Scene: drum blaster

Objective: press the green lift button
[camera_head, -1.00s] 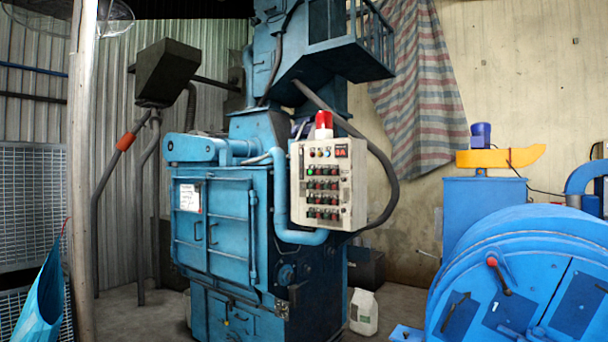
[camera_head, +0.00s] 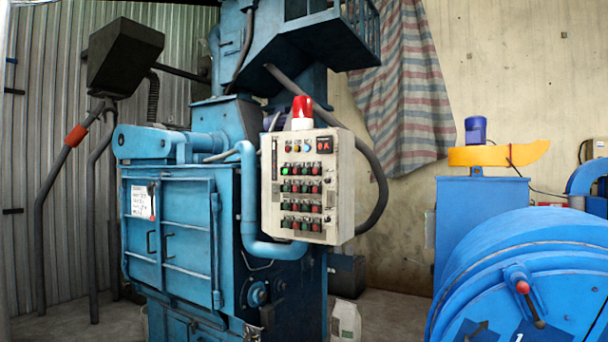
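A pale control panel (camera_head: 338,192) is mounted on the front right of the blue blasting machine (camera_head: 170,235). It carries several rows of small green and red buttons. One green button (camera_head: 286,187) at the left of the upper row is brightly lit; the other green ones look dark. The labels are too small to read, so I cannot tell which button is the lift one. A red beacon (camera_head: 302,108) stands on top of the panel. Neither of my grippers is in view.
A large blue drum machine (camera_head: 520,270) stands at the right, with a yellow-topped blue box (camera_head: 480,220) behind it. A white jug (camera_head: 346,320) sits on the floor beside the blasting machine. Some bare floor (camera_head: 390,315) shows between the machines.

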